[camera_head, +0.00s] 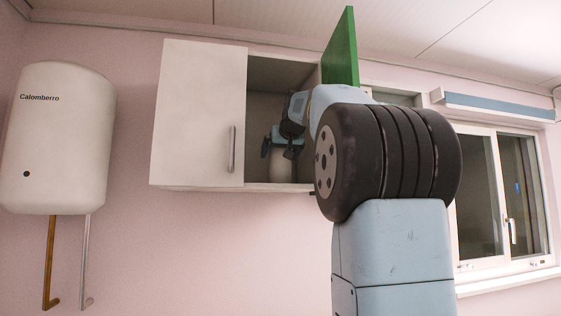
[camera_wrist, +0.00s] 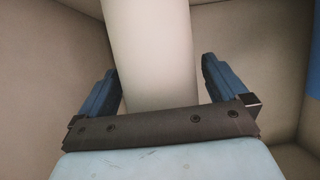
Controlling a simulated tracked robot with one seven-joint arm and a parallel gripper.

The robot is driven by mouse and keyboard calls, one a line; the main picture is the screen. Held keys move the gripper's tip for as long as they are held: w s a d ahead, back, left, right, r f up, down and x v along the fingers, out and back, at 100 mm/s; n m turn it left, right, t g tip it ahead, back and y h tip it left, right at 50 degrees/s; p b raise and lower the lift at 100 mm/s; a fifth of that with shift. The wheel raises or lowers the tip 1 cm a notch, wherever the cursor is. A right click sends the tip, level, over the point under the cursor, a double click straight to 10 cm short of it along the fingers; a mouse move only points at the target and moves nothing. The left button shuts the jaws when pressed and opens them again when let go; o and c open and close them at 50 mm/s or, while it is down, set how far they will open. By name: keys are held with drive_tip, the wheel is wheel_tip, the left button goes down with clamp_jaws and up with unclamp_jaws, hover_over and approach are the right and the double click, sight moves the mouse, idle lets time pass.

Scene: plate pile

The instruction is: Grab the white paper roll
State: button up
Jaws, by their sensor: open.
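The white paper roll (camera_wrist: 150,50) stands inside the open wall cabinet. In the wrist view it fills the space between the two blue fingers of my gripper (camera_wrist: 161,85). The fingers are open, one on each side of the roll, with a gap visible on both sides. In the head view my gripper (camera_head: 281,146) reaches into the cabinet, and the lower part of the roll (camera_head: 280,168) shows below it. My arm hides part of the cabinet's right side.
The wall cabinet (camera_head: 170,120) has a closed white left door and an opened green door (camera_head: 342,50) standing outward. The cabinet walls surround the gripper closely. A white water heater (camera_head: 60,140) hangs at the left, and a window (camera_head: 505,200) is at the right.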

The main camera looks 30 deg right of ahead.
drive_tip(key=c, duration=1.1)
drive_tip(key=shift+o, duration=0.2)
drive_tip(key=shift+r, duration=0.1)
